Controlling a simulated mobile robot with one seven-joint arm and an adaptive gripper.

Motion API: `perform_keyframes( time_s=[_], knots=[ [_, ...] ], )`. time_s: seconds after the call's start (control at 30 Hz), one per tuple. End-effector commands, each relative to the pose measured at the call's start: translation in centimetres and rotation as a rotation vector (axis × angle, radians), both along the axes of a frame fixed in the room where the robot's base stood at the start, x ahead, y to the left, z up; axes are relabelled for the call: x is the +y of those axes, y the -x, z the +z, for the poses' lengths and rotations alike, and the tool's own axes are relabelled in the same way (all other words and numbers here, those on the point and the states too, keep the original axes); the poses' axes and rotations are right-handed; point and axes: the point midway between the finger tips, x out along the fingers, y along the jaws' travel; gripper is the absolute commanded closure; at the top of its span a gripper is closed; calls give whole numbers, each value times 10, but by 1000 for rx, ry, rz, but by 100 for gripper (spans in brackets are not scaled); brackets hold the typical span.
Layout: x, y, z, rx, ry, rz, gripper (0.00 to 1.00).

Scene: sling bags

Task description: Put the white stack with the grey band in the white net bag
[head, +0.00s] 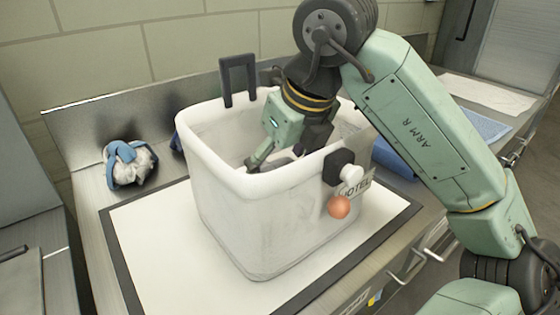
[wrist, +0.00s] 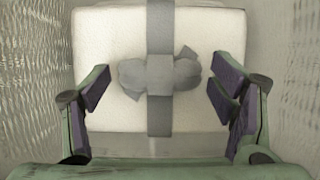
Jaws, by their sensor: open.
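A white stack (wrist: 110,40) with a grey band (wrist: 160,20) tied in a bow fills the upper middle of the wrist view. It lies between pale, rippled, net-like walls; the head view does not show it. In the head view my gripper (head: 268,160) reaches down inside the white bag (head: 235,215), which stands upright with a wide open top. Its front wall hides the inside.
The bag stands on a white mat (head: 150,250) with a dark border. A blue-and-white bundle (head: 130,165) lies left; a blue cloth (head: 485,125) lies right.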

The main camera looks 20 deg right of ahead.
Motion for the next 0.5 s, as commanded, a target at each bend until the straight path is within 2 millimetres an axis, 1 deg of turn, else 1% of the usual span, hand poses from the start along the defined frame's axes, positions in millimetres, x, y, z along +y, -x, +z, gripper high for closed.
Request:
perform_keyframes(
  time_s=[0.17,0.27,0.5],
  knots=[
    [-1,2,9,-1,1,-2,22],
    [-4,8,25,-3,2,-3,22],
    [-11,27,74,-2,1,-3,22]
  ],
)
